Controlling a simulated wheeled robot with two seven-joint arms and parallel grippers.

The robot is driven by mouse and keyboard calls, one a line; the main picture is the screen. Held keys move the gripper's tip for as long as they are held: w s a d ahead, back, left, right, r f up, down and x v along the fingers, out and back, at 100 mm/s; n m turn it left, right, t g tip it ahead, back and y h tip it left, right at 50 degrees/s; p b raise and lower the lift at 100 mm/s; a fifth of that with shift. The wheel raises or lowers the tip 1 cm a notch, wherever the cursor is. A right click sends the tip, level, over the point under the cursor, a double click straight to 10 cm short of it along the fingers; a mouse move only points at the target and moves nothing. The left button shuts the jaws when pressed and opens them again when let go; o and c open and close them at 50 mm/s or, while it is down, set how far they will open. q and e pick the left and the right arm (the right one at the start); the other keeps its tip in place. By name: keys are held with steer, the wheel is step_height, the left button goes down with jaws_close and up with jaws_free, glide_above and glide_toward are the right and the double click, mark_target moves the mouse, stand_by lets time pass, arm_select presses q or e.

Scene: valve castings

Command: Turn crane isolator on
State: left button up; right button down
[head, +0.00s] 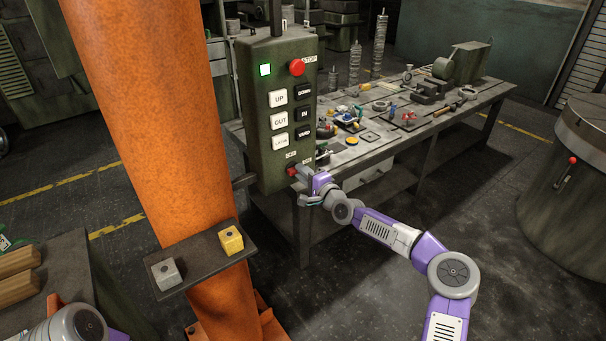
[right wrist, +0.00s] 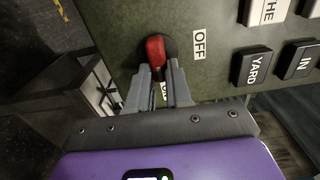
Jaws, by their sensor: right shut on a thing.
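The crane isolator is a small red knob (head: 291,170) on a dark round base, low on the green control box (head: 262,130). In the right wrist view the red knob (right wrist: 155,50) sits beside an OFF label (right wrist: 199,44); a second label (right wrist: 164,90) is mostly hidden by the fingers. My right gripper (head: 299,173) reaches the box from the right. Its grey fingertips (right wrist: 156,70) are shut on the red knob. A square light (head: 265,70) at the top of the box glows green. My left arm shows only at the lower left, without its gripper.
A red STOP button (head: 297,68) and several push buttons sit above the knob. The box is beside an orange column (head: 150,120). A shelf (head: 205,262) holds a grey and a yellow block. A cluttered workbench (head: 440,120) stands behind my right arm.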

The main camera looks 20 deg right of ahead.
steer(key=c, duration=1)
jaws_free()
steer(key=shift+c, duration=0.2)
steer(key=shift+s, duration=0.1)
steer(key=v, duration=0.7)
steer(key=shift+s, duration=0.2)
